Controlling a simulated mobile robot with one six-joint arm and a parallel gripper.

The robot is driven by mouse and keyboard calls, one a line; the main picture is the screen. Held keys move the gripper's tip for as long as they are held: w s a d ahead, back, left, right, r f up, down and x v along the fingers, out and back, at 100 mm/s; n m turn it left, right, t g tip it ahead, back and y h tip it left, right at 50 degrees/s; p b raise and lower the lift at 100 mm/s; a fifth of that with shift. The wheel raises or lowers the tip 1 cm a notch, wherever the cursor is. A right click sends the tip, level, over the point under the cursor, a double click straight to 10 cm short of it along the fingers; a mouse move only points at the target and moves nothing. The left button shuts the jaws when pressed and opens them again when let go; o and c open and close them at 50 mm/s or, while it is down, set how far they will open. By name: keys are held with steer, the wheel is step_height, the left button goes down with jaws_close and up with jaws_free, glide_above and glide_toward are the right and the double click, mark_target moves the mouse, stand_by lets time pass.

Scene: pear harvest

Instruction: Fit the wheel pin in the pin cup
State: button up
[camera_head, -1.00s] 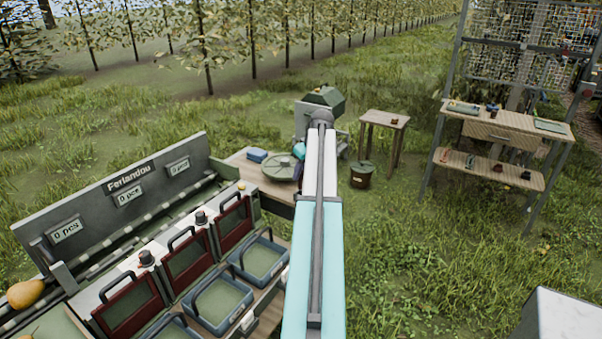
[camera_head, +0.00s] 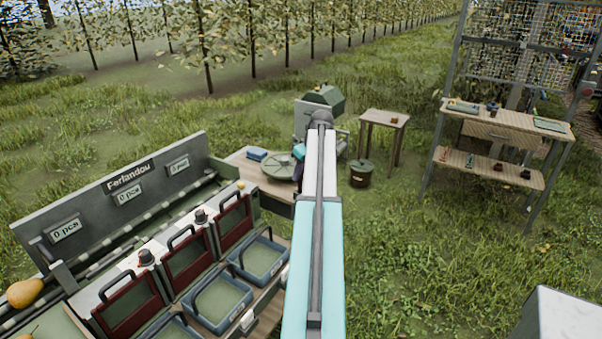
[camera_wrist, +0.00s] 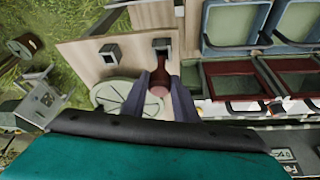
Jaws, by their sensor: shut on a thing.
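In the wrist view, my gripper (camera_wrist: 160,92) is shut on a reddish-brown piece (camera_wrist: 159,88), which looks like the wheel pin, above the wooden table (camera_wrist: 88,62). A dark grey squarish part (camera_wrist: 160,45) shows just past it; I cannot tell whether it belongs to the pin or stands on the table. A grey block with a dark opening (camera_wrist: 108,52), perhaps the pin cup, stands on the table to the left, apart from the gripper. A pale green round wheel (camera_wrist: 118,97) lies beside the fingers and also shows in the head view (camera_head: 277,167).
Blue trays (camera_head: 258,258) and dark red frames (camera_head: 187,258) of the sorter stand close beside the table. A blue item (camera_head: 257,154) lies behind the wheel. A green-lidded machine (camera_head: 325,97) and a bucket (camera_head: 361,174) stand beyond.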

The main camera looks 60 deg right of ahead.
mark_target(301, 179)
steer(key=shift+f+b, duration=0.85)
steer(key=shift+f, duration=1.3)
stand_by(1.4)
steer(key=o, duration=1.6)
steer(key=shift+o, duration=0.2)
steer(key=shift+r, duration=0.1)
steer(key=shift+r+p, duration=1.55)
steer(key=shift+r, duration=1.35)
steer(key=shift+r, duration=0.1)
